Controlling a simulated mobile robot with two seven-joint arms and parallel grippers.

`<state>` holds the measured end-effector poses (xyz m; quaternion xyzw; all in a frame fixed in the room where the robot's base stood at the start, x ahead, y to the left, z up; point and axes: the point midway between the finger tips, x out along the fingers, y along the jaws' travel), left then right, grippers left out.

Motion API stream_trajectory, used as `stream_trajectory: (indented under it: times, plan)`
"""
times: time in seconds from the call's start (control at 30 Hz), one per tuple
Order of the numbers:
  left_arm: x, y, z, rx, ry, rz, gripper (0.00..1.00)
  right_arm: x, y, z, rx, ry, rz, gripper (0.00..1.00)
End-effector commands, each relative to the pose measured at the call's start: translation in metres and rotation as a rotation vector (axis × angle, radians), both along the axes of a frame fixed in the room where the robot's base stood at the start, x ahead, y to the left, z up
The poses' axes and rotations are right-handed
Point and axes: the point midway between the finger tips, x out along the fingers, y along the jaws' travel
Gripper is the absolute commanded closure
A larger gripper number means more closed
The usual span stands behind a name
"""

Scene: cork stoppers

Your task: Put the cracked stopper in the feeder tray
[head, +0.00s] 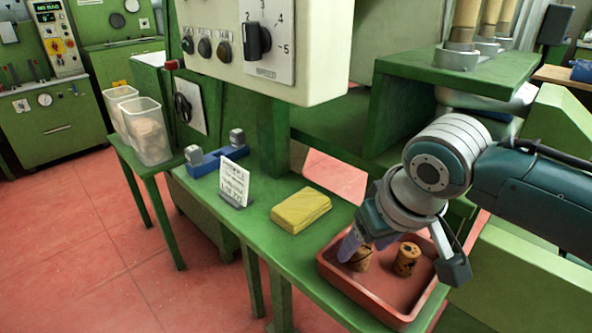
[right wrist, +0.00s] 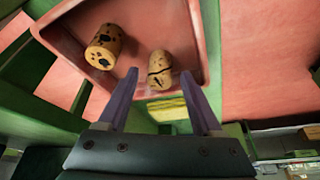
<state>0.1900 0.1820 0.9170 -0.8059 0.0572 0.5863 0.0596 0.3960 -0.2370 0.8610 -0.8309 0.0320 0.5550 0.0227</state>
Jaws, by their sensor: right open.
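A cracked stopper (head: 361,261) is inside the red tray (head: 343,283), close to the tray's left wall in the head view. In the right wrist view the cracked stopper (right wrist: 160,68) shows a dark line across its body. My right gripper (head: 366,247) is above it with its purple fingers open. The stopper appears between and just beyond the fingertips; I cannot tell whether they touch it. A second stopper (head: 407,259), with dark spots, is beside it in the tray and also shows in the right wrist view (right wrist: 104,47). My left gripper is not in view.
A yellow sponge or cloth (head: 301,210) lies on the green bench beside the tray. A white sign (head: 234,182) and a blue holder (head: 212,160) stand farther left. Clear bins (head: 149,133) are on a side stand. A cream control box (head: 300,50) overhangs the bench.

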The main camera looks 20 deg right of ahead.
Motion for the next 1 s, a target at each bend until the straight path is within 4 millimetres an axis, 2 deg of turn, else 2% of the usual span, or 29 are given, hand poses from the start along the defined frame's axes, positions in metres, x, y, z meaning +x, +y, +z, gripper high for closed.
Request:
stream_trajectory:
  times: [0.03,0.3,0.5,0.6,0.67,0.8,0.9,1.0]
  plan:
    - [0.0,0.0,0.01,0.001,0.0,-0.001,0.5,-0.004,0.0,0.015,0.0,-0.002,0.001,0.33]
    - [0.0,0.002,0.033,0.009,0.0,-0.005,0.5,-0.027,0.002,0.07,-0.001,-0.002,0.003,0.33]
    - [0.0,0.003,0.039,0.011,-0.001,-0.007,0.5,-0.037,0.003,0.094,-0.001,-0.002,0.002,0.33]
    - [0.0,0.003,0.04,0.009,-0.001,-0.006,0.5,-0.048,0.01,0.094,0.004,0.007,0.021,0.33]
    - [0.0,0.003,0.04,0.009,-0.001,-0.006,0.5,-0.062,0.021,0.09,0.009,0.014,0.057,0.33]
    - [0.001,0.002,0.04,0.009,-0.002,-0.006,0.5,-0.117,0.051,0.081,0.018,0.035,0.168,0.33]
    - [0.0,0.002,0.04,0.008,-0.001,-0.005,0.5,-0.156,0.059,0.083,0.008,0.05,0.213,0.33]
    - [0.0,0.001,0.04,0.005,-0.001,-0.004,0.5,-0.185,0.058,0.089,-0.013,0.065,0.233,0.33]
